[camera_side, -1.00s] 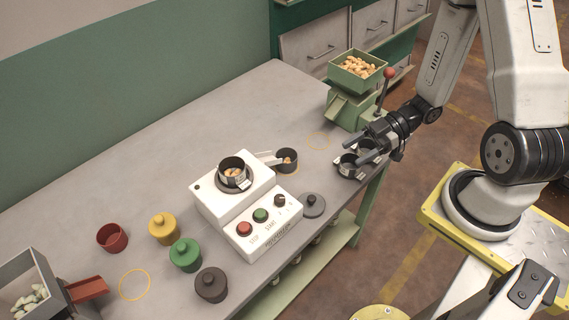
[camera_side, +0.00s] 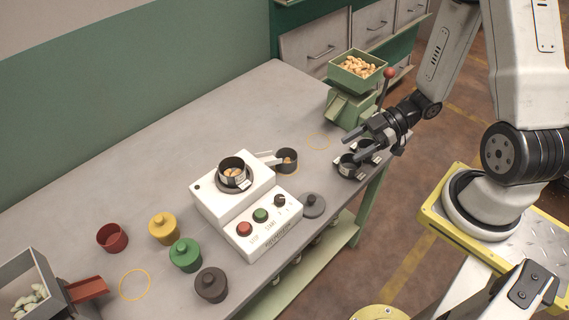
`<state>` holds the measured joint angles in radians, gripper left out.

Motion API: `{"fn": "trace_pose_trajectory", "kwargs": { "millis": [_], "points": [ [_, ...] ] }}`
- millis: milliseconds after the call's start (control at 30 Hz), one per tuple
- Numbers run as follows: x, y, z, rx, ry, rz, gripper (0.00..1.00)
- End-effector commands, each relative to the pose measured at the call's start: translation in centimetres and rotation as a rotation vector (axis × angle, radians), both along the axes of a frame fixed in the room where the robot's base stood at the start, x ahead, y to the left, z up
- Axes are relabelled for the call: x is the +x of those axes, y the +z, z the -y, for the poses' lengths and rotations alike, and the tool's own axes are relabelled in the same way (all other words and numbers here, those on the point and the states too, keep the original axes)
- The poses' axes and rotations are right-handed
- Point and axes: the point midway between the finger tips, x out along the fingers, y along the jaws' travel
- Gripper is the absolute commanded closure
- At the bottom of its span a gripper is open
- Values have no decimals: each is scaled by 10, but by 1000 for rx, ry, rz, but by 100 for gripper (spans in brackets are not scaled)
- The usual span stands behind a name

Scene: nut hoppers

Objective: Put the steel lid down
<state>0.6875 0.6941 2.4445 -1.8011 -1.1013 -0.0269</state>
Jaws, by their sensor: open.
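A dark grey lid (camera_side: 314,207) with a knob lies flat on the grey table, just right of the white machine; it is the only loose lid I see that could be the steel one.
The white machine (camera_side: 262,232) holds a cup (camera_side: 234,170) with nuts. Another dark cup (camera_side: 287,160) stands behind it. A green hopper (camera_side: 345,110) with nuts stands near my gripper. Yellow (camera_side: 164,230), green (camera_side: 186,256) and dark (camera_side: 211,286) lidded jars stand at left.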

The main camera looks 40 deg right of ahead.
Motion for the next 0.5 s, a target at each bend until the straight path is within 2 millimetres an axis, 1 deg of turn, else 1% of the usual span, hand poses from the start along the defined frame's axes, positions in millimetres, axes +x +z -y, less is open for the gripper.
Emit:
{"fn": "trace_pose_trajectory", "kwargs": {
  "millis": [267, 400, 500],
  "points": [
    [44, -3, 19, -256, -199, -40, 34],
    [63, 1, 31, -383, -338, -80, 34],
    [72, 8, 39, -456, -441, -116, 34]
  ]
}}
